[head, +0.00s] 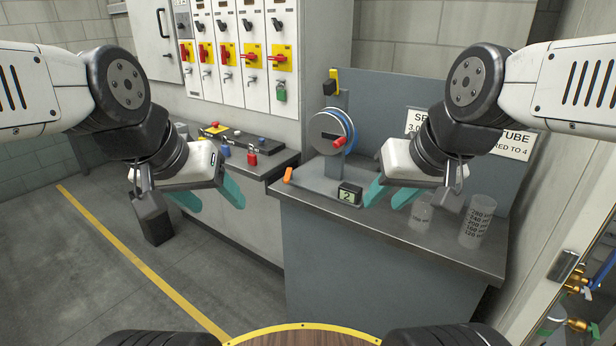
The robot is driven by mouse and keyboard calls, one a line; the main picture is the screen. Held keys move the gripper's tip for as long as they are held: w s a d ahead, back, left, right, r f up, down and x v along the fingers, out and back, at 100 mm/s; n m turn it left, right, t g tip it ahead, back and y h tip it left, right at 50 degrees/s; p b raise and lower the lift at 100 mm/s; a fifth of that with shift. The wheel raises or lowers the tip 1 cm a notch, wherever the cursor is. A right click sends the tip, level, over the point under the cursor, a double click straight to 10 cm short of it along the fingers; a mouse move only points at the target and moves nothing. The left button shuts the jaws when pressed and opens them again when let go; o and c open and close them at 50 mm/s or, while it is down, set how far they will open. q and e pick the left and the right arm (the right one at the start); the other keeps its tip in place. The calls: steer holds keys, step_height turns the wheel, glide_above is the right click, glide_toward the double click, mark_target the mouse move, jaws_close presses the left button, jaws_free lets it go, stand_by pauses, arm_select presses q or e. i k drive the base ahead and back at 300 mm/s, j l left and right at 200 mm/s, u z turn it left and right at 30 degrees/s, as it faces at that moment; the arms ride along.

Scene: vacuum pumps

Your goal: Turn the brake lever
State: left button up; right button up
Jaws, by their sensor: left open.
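A reel-like wheel (332,131) with a blue rim and a red knob (339,141) stands on a grey bench. A yellow-and-black lever-like part (333,82) sits on the post above it, and a small orange piece (288,175) is at the bench's left edge. I cannot tell for certain which of these is the brake lever. My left gripper (210,197) is open and empty, left of the bench, in front of the lower cabinet. My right gripper (391,194) looks open and empty, in front of and right of the wheel, apart from it.
A small display (349,194) reading 2 stands on the bench (300,205). Two clear graduated beakers (478,220) stand at its right, close to my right gripper. A switch cabinet (238,50) with red handles is behind. Padlocks lie on the left counter. Brass valves (577,324) are at far right.

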mark_target(287, 176)
steer(key=i+l, duration=0.7)
steer(key=i+l+u, duration=0.05)
